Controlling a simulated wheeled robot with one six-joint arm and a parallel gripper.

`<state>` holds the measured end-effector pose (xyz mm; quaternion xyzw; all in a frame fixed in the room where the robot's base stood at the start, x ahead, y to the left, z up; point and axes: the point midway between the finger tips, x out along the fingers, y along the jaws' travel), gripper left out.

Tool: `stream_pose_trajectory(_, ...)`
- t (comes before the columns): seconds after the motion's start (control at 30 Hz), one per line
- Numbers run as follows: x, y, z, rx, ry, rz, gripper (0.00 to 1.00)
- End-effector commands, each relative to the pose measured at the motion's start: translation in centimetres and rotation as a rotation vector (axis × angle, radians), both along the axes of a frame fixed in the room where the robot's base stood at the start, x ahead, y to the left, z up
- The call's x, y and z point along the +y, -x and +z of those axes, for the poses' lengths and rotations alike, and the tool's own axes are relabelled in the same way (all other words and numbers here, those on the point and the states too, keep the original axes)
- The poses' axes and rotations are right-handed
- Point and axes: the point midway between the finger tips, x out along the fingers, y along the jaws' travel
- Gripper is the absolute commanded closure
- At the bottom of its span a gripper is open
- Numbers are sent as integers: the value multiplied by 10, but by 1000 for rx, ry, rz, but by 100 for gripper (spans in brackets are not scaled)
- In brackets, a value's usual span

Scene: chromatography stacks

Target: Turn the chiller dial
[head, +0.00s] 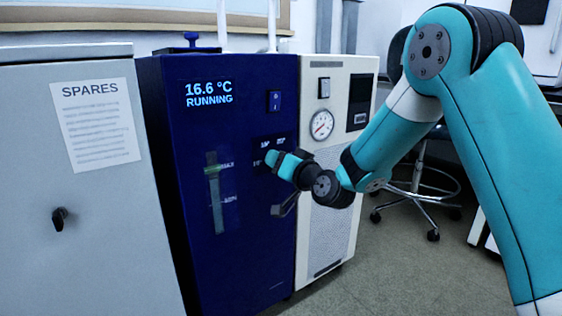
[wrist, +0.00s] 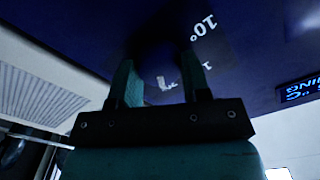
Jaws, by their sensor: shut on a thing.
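The chiller (head: 230,245) is a dark blue cabinet in the middle of the head view. Its lit display (head: 208,92) reads 16.6 °C RUNNING. My gripper (head: 272,160) is at the dark dial plate on the chiller's right front, and my wrist hides most of the dial there. In the wrist view, my gripper (wrist: 160,82) has its two teal fingers on either side of the dark dial (wrist: 155,50), shut on it. White scale marks, among them 10°, show beside the fingers. The dial's pointer setting is too dark to tell.
A grey SPARES cabinet (head: 90,220) stands close on the left. A cream unit with a round gauge (head: 321,125) stands right of the chiller. A sight gauge (head: 213,190) and a switch (head: 275,101) are on the chiller front. A stool (head: 418,190) stands behind my arm.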

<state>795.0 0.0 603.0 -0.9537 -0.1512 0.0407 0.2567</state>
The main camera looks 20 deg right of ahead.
Motion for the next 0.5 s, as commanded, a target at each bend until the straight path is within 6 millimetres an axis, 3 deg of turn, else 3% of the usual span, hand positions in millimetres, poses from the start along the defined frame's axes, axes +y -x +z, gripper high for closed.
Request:
stream_pose_trajectory(0.17, -1, 0, -1, 1, 1, -3, 80)
stream_pose_trajectory(0.2, -1, 0, -1, 1, 1, -3, 52)
stream_pose_trajectory(0.3, -1, 0, -1, 0, 2, -2, 32)
stream_pose_trajectory(0.5, 0, 0, 0, 0, 2, -1, 32)
